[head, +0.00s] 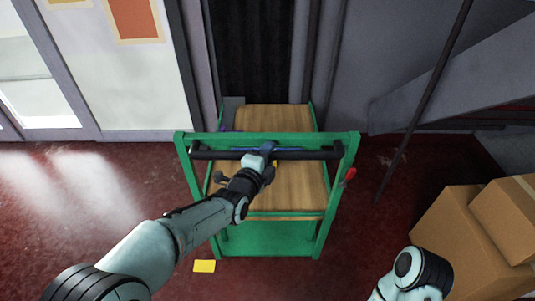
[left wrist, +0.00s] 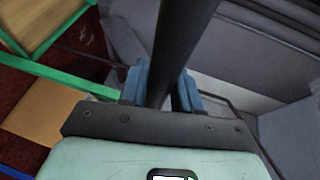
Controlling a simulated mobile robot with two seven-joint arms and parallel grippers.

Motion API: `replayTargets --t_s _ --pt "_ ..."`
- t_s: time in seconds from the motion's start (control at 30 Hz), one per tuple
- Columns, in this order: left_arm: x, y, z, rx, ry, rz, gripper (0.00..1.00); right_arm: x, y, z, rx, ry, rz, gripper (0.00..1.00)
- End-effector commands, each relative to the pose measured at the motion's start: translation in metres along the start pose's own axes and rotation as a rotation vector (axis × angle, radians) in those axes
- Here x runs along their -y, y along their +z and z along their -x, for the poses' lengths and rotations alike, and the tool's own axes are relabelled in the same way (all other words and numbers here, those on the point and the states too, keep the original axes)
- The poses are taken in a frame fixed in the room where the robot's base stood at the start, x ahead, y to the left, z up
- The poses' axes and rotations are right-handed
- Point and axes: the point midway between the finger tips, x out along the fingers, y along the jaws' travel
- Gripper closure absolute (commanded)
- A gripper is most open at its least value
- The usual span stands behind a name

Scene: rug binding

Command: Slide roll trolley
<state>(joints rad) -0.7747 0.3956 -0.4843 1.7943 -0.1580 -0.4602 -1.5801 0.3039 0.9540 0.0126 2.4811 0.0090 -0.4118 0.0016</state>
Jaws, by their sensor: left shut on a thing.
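The roll trolley (head: 265,240) stands in front of me, with a green frame and wooden shelf boards. A black handle bar (head: 310,154) runs across its near top edge. My left gripper (head: 266,151) is shut on the middle of this bar. In the left wrist view the dark bar (left wrist: 182,35) passes between the two blue-grey fingers of the left gripper (left wrist: 160,88). A red-ended part (head: 349,175) sticks out at the trolley's right side. My right arm shows only in part at the lower right, and its gripper is out of the picture.
Cardboard boxes (head: 462,242) are stacked on the right. A yellow card (head: 204,266) lies on the dark red floor left of the trolley. A wall and a dark ribbed opening (head: 252,50) stand behind it. A slanted dark pole (head: 425,100) is at right. Floor to the left is clear.

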Motion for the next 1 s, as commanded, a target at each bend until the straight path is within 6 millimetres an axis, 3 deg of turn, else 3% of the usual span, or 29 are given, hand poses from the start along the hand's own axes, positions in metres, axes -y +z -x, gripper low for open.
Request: replayTargets --t_s 0.27,0.3,0.37,0.77,1.0 --pt "0.001 0.000 0.000 0.000 -0.001 0.001 1.00 0.000 0.000 0.000 0.000 0.000 0.000 1.00" --pt "0.001 0.000 0.000 0.000 -0.001 0.001 0.65 0.000 0.000 0.000 0.000 0.000 0.000 1.00" --pt "0.000 0.000 0.000 0.000 -0.001 0.001 0.47 0.000 0.000 0.000 0.000 0.000 0.000 1.00" --pt "0.000 -0.001 0.007 -0.001 0.001 0.001 0.47 0.000 0.000 0.000 0.000 0.000 0.000 1.00" --pt "0.002 -0.001 0.053 -0.002 -0.002 0.005 0.47 0.001 0.002 0.003 0.005 0.001 0.000 1.00"
